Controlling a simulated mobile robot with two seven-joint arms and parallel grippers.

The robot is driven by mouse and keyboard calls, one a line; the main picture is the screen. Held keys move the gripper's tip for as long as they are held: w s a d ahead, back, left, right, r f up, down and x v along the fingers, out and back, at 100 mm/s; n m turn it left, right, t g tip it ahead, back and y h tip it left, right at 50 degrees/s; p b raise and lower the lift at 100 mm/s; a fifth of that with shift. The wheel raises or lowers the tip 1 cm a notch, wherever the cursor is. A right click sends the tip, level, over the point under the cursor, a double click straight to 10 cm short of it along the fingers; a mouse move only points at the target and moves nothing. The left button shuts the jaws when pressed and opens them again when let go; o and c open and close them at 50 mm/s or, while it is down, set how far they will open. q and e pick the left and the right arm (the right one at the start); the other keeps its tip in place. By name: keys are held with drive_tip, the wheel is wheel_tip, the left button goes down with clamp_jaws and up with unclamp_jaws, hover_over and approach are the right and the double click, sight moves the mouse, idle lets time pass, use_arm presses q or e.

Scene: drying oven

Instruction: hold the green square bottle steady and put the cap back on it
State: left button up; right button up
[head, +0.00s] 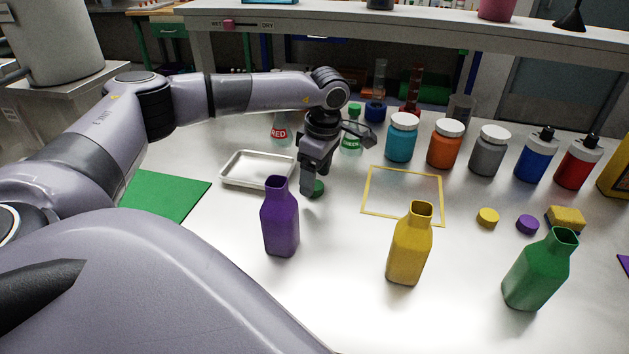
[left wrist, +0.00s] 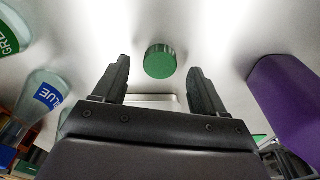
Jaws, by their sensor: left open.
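The green square bottle (head: 540,270) stands upright and uncapped at the right front of the table. A round green cap (head: 318,188) lies on the table near the middle, partly hidden by my left gripper in the head view. My left gripper (head: 309,184) is pointed down just above it. In the left wrist view the cap (left wrist: 160,62) sits a little beyond and between the two open fingertips (left wrist: 158,72), touching neither. My right gripper is not in the head view.
An open purple bottle (head: 281,222) stands close in front of my left gripper. An open yellow bottle (head: 410,248) stands mid-front. Yellow (head: 487,217) and purple (head: 527,224) caps and a sponge (head: 565,218) lie right. A metal tray (head: 226,178) is left; several jars stand behind.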

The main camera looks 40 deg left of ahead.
use_arm(q)
drive_tip(key=shift+a+f, duration=0.1)
drive_tip(key=shift+f, duration=0.75)
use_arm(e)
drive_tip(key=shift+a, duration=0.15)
use_arm(q)
drive_tip(key=c, duration=1.1)
drive_tip(key=shift+r, duration=0.1)
wheel_tip(320, 180, up, 20)
drive_tip(key=p, duration=0.1)
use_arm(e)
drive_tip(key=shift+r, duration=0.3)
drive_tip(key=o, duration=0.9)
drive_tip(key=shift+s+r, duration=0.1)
